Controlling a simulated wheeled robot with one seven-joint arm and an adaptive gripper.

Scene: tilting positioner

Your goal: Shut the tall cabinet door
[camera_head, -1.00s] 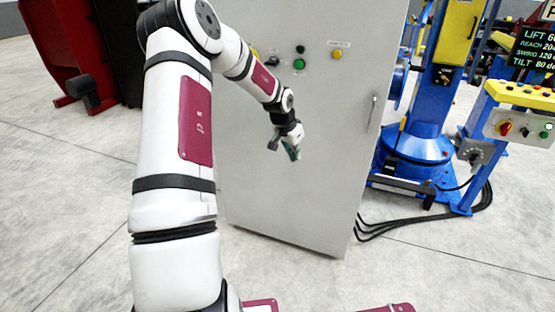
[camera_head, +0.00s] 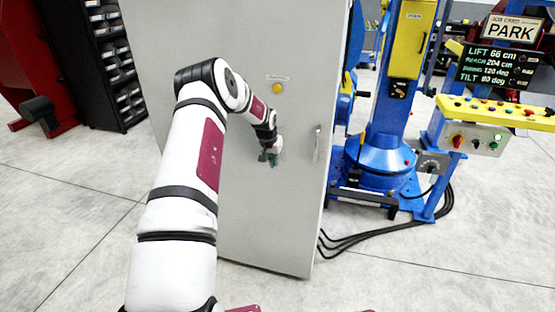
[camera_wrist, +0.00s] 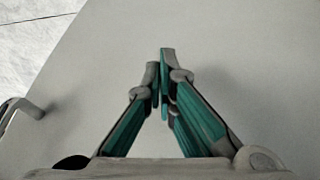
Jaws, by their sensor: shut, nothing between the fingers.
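The tall cabinet door (camera_head: 290,210) is a light grey panel in the middle of the head view. Its upright bar handle (camera_head: 317,142) is near the right edge, with a yellow button (camera_head: 277,88) higher up. My gripper (camera_head: 273,160) is in front of the panel, left of the handle, with its fingers shut and empty. In the wrist view the green-lined fingers (camera_wrist: 163,62) meet against the plain grey door surface (camera_wrist: 240,60), and the handle (camera_wrist: 25,107) shows at the left. I cannot tell whether the fingertips touch the door, or how far open it stands.
A blue positioner (camera_head: 380,150) and a control console (camera_head: 480,135) stand to the right. Black cables (camera_head: 345,240) lie on the floor beside the door's lower right. A black rack of bins (camera_head: 105,60) stands at the left. The foreground floor is clear.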

